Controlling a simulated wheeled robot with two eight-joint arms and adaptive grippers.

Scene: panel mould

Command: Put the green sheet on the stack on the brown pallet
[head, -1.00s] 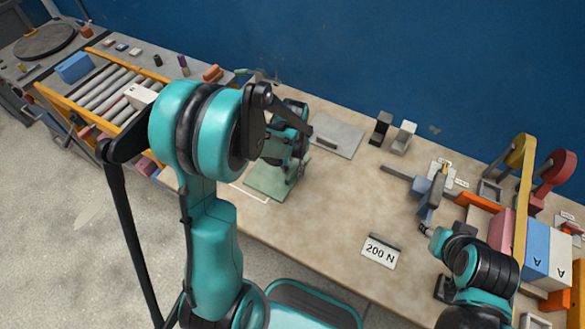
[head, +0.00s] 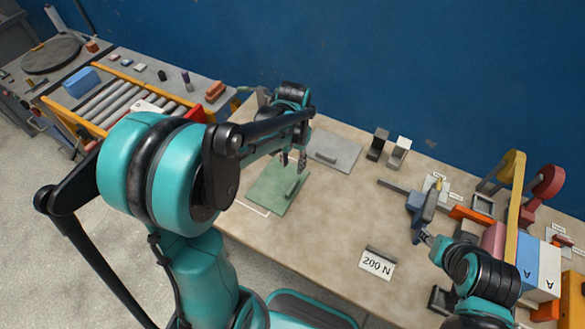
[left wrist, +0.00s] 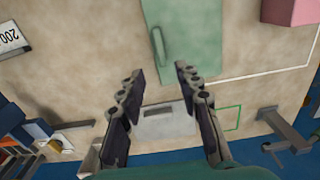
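The green sheet (head: 272,197) lies flat on the table, with a green bar handle standing on it. In the left wrist view the green sheet (left wrist: 195,38) lies beyond my fingertips. My left gripper (head: 293,162) hangs above the table near the sheet's far edge. Its two fingers are spread with nothing between them in the left wrist view (left wrist: 158,76). My right gripper (head: 427,238) is beside a blue-grey tool at the right; its fingers are too small to read. I cannot make out a brown pallet or a stack on it.
A grey plate with a dark handle (head: 333,155) lies behind the green sheet. A "200 N" sign (head: 377,263) stands at the table's front. A roller conveyor (head: 110,92) with yellow rails is at the left. Coloured blocks crowd the right end. The table middle is clear.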

